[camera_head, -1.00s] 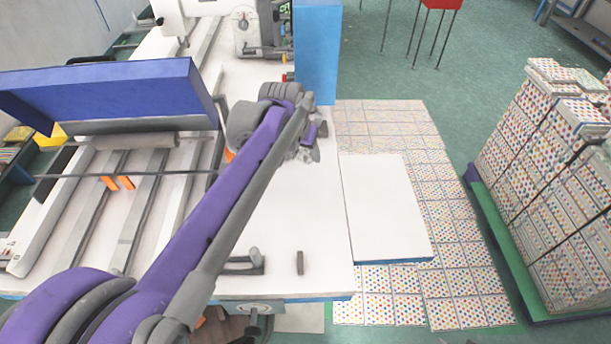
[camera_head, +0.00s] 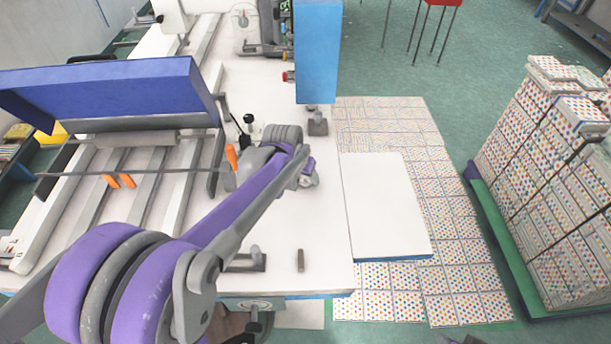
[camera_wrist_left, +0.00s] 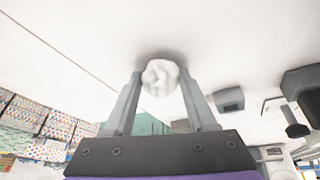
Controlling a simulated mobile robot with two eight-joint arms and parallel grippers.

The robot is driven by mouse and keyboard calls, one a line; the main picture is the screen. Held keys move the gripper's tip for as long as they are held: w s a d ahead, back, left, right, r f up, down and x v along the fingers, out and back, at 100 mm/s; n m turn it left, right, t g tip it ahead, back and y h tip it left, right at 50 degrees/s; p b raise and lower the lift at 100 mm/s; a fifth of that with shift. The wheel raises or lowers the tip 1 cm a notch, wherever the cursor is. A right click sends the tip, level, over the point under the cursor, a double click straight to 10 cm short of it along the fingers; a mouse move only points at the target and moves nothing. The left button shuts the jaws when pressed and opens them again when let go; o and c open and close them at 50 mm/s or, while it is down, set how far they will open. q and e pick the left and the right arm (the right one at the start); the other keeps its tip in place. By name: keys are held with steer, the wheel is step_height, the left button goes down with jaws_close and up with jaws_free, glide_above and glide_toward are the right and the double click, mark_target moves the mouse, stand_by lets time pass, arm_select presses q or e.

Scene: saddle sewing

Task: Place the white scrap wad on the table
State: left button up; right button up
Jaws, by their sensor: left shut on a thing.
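The white scrap wad (camera_wrist_left: 160,77) is a pale, crumpled ball. My left gripper (camera_wrist_left: 158,88) is shut on it, with one grey finger on each side. A soft shadow on the white tabletop lies right by the wad, so it is very close to the table; I cannot tell if it touches. In the head view my left gripper (camera_head: 307,178) is over the right part of the white table (camera_head: 310,225), and my arm hides some of the surface.
A blue upright panel (camera_head: 318,55) and a small grey block (camera_head: 318,124) stand behind the gripper. A small dark peg (camera_head: 301,260) is nearer the front. A white side leaf (camera_head: 385,205) is clear. Stacked dotted boxes (camera_head: 555,190) stand at the right.

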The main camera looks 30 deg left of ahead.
mark_target(301, 260)
arm_select(q)
steer(key=shift+f, duration=0.1)
steer(key=o, duration=1.3)
steer(key=shift+r, duration=0.25)
steer(key=p+v, duration=0.1)
steer(key=v, duration=1)
steer(key=shift+m+t, duration=0.3)
steer(key=shift+m, duration=0.4)
steer(key=s+d+f, duration=0.3)
steer(key=s, duration=0.2)
steer(key=s+d+f, duration=0.3)
steer(key=s+d, duration=0.1)
steer(key=s, duration=0.2)
steer(key=s+d+f, duration=0.3)
steer(key=s, duration=0.3)
steer(key=shift+s+d, duration=0.15)
steer(key=shift+d, duration=0.1)
steer(key=shift+s+d+f, duration=0.1)
steer(key=shift+s+f, duration=0.1)
steer(key=shift+f, duration=0.05)
